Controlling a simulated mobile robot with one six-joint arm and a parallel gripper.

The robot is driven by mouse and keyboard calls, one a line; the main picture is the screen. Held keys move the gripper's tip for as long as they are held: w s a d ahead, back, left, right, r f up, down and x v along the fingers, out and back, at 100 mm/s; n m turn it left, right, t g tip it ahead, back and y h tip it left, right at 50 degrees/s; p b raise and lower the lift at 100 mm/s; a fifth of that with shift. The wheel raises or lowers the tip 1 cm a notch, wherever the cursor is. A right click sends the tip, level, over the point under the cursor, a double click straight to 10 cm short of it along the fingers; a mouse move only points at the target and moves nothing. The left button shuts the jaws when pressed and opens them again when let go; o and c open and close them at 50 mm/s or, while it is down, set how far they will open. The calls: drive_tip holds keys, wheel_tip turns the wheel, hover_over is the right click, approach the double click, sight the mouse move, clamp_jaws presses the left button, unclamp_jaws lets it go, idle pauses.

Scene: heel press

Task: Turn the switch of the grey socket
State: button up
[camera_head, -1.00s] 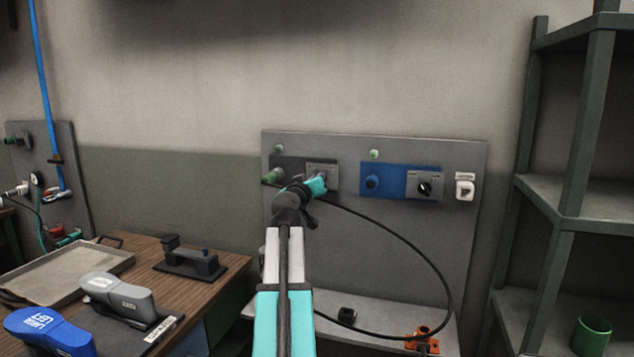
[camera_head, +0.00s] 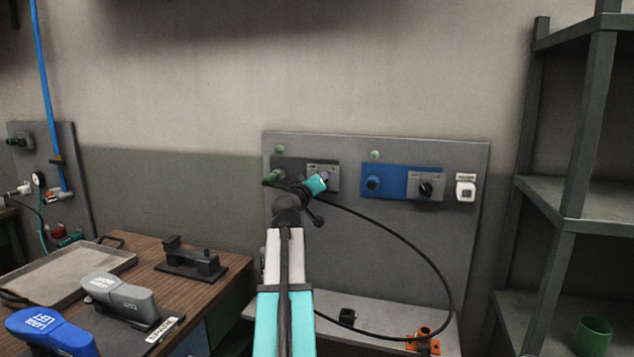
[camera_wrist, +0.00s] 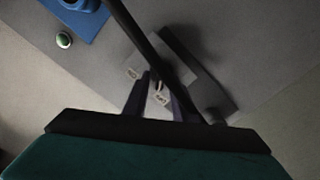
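The grey socket (camera_head: 290,167) is a dark unit at the upper left of the upright grey panel. A green plug (camera_head: 273,177) sits at its left, and its lighter switch plate (camera_head: 332,169) is at its right. My gripper (camera_head: 324,178) is in front of that plate and hides the switch itself. In the wrist view my gripper (camera_wrist: 157,82) shows two dark fingers with a gap between them. Small pale marks show between and beside the fingertips. I cannot tell whether the fingers touch the switch.
A black cable (camera_head: 410,242) loops from the socket area down to the shelf. A blue socket (camera_head: 385,182) with a black rotary switch (camera_head: 425,189) is to the right. A wooden bench (camera_head: 215,290) stands left, and a dark shelf rack (camera_head: 570,200) right.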

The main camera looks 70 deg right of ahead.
drive_tip(key=shift+a, duration=0.1)
idle(0.3)
drive_tip(key=a+b, duration=0.2)
drive_tip(key=a, duration=1.1)
drive_tip(key=shift+s+a, duration=0.3)
drive_tip(key=shift+s, duration=0.05)
drive_tip(key=shift+s, duration=0.15)
idle(0.4)
